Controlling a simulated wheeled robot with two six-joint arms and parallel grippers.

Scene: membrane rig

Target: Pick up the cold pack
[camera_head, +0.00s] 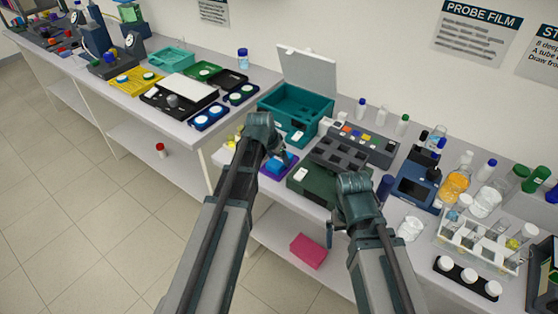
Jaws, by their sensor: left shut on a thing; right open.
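A small blue pack (284,162), which looks like the cold pack, shows over a purple tray (268,172) on the right-hand bench. My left gripper (275,152) reaches down to it from the left and is shut on it. Its fingertips are partly hidden by my wrist, and I cannot tell whether the pack is clear of the tray. My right gripper (331,234) is open, near the bench's front edge, and my own wrist partly hides it.
A teal box (270,101) with a raised white lid stands behind my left gripper. A dark block with square wells (340,152) lies between the arms. Bottles and a blue device (414,187) crowd the right. A pink block (308,250) lies on the lower shelf. Floor at left is clear.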

